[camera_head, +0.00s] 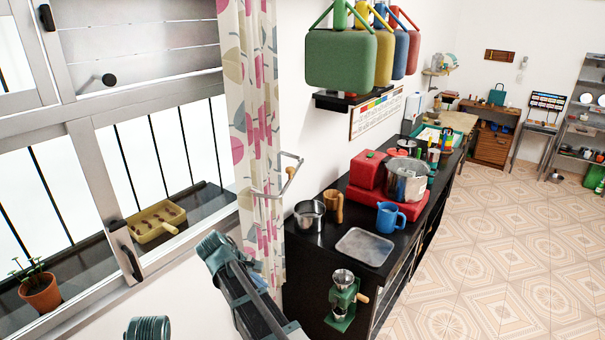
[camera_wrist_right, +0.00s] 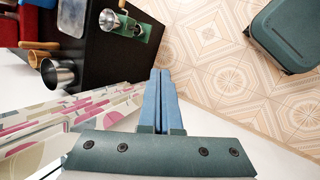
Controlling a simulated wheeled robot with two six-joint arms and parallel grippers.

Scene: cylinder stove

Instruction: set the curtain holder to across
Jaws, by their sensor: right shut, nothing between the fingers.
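The curtain holder (camera_head: 289,178) is a thin metal bracket with a small wooden knob, beside and partly in front of the patterned curtain (camera_head: 253,100). It sticks out to the right of the curtain, towards the counter. The curtain hangs gathered in a narrow bundle and also shows in the right wrist view (camera_wrist_right: 75,122). My right gripper (camera_wrist_right: 160,75) has its blue fingers together with nothing between them. In the head view, my right gripper (camera_head: 258,281) is below the holder, apart from it, largely hidden behind my own arm. My left gripper is not in view.
A barred window (camera_head: 165,135) is at left, with a plant pot (camera_head: 40,292) and a yellow tray (camera_head: 158,222) on its ledge. A black counter (camera_head: 325,240) at right carries a metal pot, a mug and a grinder (camera_head: 343,300). Canisters (camera_head: 340,58) hang above. Tiled floor is open at far right.

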